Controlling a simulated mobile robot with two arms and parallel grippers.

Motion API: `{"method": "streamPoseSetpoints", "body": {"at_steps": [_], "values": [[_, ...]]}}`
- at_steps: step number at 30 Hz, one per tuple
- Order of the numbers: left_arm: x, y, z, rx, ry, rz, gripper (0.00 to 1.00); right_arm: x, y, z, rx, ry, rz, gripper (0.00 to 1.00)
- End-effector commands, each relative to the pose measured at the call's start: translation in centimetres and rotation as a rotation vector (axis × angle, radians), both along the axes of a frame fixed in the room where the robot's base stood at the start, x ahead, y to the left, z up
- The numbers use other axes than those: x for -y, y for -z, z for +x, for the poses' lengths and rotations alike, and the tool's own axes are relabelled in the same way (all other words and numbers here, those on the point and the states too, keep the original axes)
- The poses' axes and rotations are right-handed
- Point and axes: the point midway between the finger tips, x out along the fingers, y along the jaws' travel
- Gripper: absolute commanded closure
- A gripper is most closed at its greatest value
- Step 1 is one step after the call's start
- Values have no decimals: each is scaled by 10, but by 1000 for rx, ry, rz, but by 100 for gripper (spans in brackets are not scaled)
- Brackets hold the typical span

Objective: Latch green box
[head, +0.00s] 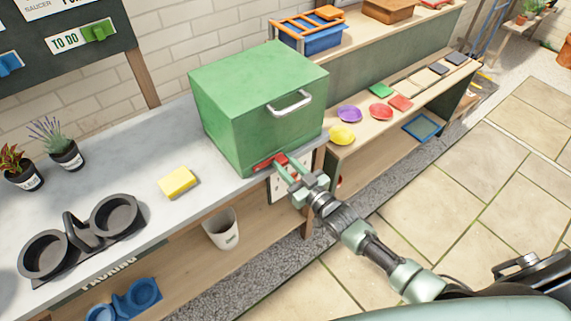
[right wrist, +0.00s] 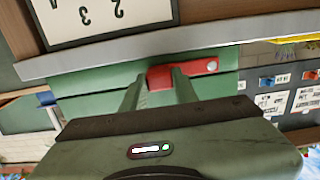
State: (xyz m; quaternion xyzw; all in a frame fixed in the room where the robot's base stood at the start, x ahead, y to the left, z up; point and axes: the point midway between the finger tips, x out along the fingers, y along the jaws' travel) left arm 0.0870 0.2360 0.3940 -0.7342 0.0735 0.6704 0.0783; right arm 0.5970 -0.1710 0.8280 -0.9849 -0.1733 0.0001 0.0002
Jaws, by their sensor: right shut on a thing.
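The green box (head: 250,105) stands closed on the right end of the grey counter, with a silver handle (head: 290,103) on its upper front. A red latch (head: 268,161) sits low on its front near the counter edge. My right gripper (head: 287,168) is at the latch, its fingers shut on it. In the right wrist view the two fingers (right wrist: 160,85) close around the red latch (right wrist: 206,67), whose right end with a round pin shows beyond them. The box's green front (right wrist: 85,81) fills the area behind. My left gripper is not in view.
The counter (head: 110,175) holds a yellow sponge (head: 177,181), a dark double cup holder (head: 85,235) and two potted plants at the left. A shelf to the right holds coloured saucers (head: 349,114) and tiles. A white cup (head: 221,229) is below the counter.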

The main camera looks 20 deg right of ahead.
Motion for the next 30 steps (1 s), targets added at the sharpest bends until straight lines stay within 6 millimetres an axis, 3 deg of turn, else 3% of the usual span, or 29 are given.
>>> {"method": "streamPoseSetpoints", "body": {"at_steps": [20,30], "values": [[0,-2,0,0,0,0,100,0,-1,0,4,0,-14,100],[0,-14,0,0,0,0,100,-2,-15,-1,62,1,-173,100]]}}
